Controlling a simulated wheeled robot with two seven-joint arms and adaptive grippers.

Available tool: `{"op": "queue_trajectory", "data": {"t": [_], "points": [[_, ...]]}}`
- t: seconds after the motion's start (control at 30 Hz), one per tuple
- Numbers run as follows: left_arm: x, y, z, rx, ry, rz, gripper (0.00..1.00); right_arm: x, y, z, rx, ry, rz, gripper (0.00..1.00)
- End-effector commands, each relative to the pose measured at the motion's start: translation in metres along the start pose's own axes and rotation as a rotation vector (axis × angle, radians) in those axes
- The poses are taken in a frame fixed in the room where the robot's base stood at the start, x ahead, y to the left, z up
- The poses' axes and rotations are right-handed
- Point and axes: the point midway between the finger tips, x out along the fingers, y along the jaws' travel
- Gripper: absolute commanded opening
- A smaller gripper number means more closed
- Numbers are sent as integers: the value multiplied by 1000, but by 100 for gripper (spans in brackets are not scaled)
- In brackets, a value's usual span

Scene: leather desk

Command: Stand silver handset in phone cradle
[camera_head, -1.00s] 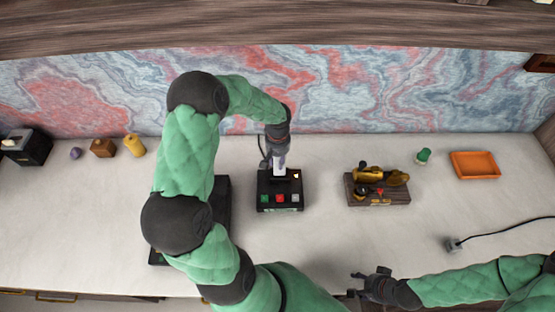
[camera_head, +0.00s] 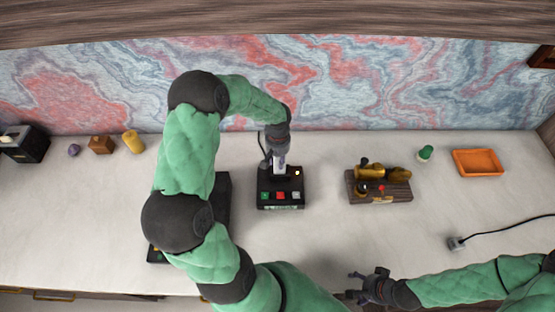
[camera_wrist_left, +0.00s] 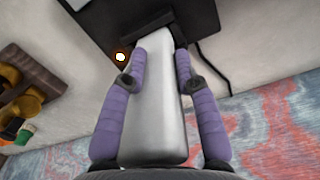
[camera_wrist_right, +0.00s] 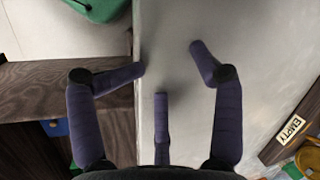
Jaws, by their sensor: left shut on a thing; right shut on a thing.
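The silver handset (camera_head: 279,169) is upright in my left gripper (camera_head: 278,158), above the rear of the black phone cradle (camera_head: 265,205). In the left wrist view, the fingers (camera_wrist_left: 160,75) are closed on both sides of the handset (camera_wrist_left: 160,110). Its far end reaches a dark raised part of the cradle (camera_wrist_left: 110,20). I cannot tell how deep it sits. The cradle has green, red and pale buttons and a small glowing light. My right gripper (camera_head: 357,286) is near the desk's front edge; its fingers (camera_wrist_right: 170,65) are spread with nothing visible between them.
A wooden stand with a brass-coloured object (camera_head: 380,185) is right of the cradle. An orange tray (camera_head: 478,162), a green item (camera_head: 426,152) and a cable plug (camera_head: 456,243) lie farther right. A black box (camera_head: 222,205) is partly behind my left arm. The front middle is clear.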

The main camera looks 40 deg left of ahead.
Motion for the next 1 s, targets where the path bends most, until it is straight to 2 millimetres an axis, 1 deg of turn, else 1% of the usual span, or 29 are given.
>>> {"op": "queue_trajectory", "data": {"t": [0.03,0.13,0.43,0.47,0.5,0.53,0.77,0.87,1.0], "points": [[3,0,0,0,1,0,0,4,2,-6,3,14,1,44],[5,0,0,0,1,0,0,5,2,-6,4,15,1,44],[12,0,0,0,1,0,0,11,5,-7,8,15,2,55],[11,0,0,0,1,0,39,10,5,-7,8,15,2,56],[10,0,0,0,1,0,50,10,5,-7,9,15,2,57],[10,0,0,0,1,0,58,10,5,-7,9,15,2,57],[10,0,0,0,0,0,58,9,5,-8,12,17,2,56],[10,0,0,0,0,0,58,9,5,-11,16,24,3,56],[2,0,-1,-1,2,1,58,9,5,-12,17,27,3,57]]}}
